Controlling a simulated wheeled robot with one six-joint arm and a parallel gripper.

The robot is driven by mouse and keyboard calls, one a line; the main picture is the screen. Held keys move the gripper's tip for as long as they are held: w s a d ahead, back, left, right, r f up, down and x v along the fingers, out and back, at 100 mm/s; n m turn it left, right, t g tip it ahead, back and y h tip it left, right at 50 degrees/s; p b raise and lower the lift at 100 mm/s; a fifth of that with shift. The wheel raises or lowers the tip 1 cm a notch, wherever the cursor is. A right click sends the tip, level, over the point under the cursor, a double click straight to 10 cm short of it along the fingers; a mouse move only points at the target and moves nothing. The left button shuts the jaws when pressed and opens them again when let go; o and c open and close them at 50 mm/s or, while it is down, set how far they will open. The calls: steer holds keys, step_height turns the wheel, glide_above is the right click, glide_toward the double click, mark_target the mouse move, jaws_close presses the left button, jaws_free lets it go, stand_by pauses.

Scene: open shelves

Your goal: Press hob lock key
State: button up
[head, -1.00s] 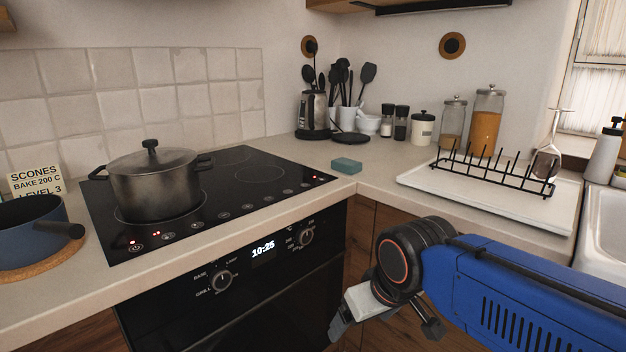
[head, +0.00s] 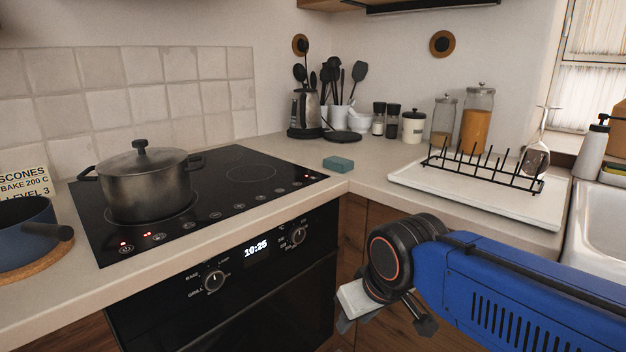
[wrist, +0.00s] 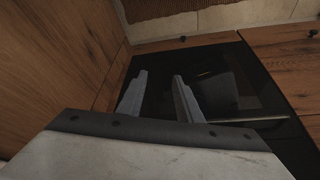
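The black glass hob (head: 224,180) is set in the counter at left. A row of small touch keys (head: 215,215) runs along its front edge, with red lights near both ends. The key symbols are too small to tell which is the lock key. A lidded grey pot (head: 148,186) stands on the hob's left part. My gripper (wrist: 158,77) is empty, its two fingers apart in the wrist view. It is below counter level, right of the oven, pointing down past the cabinet fronts. The wrist view does not show the hob keys.
The black oven front (head: 240,285) with knobs and a 10:25 clock is under the hob. A teal sponge (head: 338,163) lies right of the hob. A blue saucepan (head: 28,232) stands at left. A black rack (head: 485,170) stands on a white board. Free air lies above the hob's right half.

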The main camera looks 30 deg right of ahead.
jaws_close()
stand_by(1.4)
